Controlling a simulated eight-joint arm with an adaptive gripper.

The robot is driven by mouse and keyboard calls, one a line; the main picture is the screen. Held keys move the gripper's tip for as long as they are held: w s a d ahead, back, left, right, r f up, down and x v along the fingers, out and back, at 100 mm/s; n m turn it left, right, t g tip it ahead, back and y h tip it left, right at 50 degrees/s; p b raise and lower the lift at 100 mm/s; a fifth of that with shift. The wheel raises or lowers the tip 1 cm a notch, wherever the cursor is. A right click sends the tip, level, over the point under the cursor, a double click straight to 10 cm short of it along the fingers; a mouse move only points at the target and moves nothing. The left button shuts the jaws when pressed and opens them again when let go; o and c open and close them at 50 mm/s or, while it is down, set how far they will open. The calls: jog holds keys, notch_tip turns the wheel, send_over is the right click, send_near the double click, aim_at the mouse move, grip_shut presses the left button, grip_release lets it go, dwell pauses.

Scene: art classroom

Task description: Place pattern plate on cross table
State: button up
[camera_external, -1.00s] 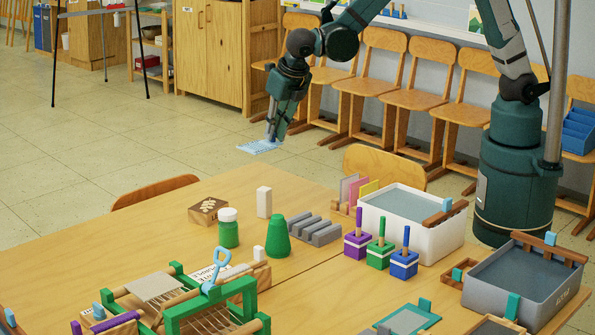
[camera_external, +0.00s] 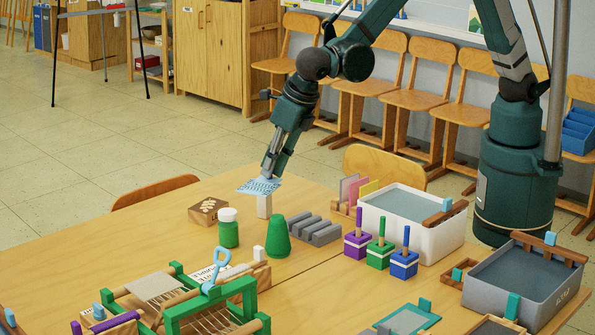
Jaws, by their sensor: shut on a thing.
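The pattern plate (camera_external: 256,187) is a thin, light blue sheet with a darker pattern. My gripper (camera_external: 269,175) is shut on it near its right edge and holds it roughly flat. In the picture the plate overlaps the top of a white block (camera_external: 264,206); I cannot tell whether they touch. The wooden table (camera_external: 170,236) stretches below, with craft items on it. I cannot tell which thing is the cross table.
A green-framed loom (camera_external: 215,305) is in front. A white tub (camera_external: 412,215) is at right. Bare tabletop lies at left.

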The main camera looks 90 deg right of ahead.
jog(key=s+a+n+y, duration=0.15)
jog(key=s+a, duration=0.25)
jog(key=a, duration=0.6)
jog(key=s+a+n, duration=0.2)
jog(key=s+a, duration=0.2)
jog(key=a, duration=0.6)
jog(key=s+a+n, duration=0.2)
jog(key=s+a, duration=0.3)
jog(key=a, duration=0.5)
jog(key=shift+m+t, duration=0.25)
jog(key=shift+t, duration=0.05)
jog(key=shift+w+a+f, duration=0.1)
jog(key=shift+f, duration=1.2)
jog(key=shift+w+a+f, duration=0.1)
jog(key=shift+f, duration=1.2)
jog(key=shift+f, duration=0.1)
jog(key=shift+f+b, duration=0.45)
jog(key=shift+f, duration=2.55)
jog(key=shift+f+b, duration=0.35)
jog(key=shift+f, duration=1.55)
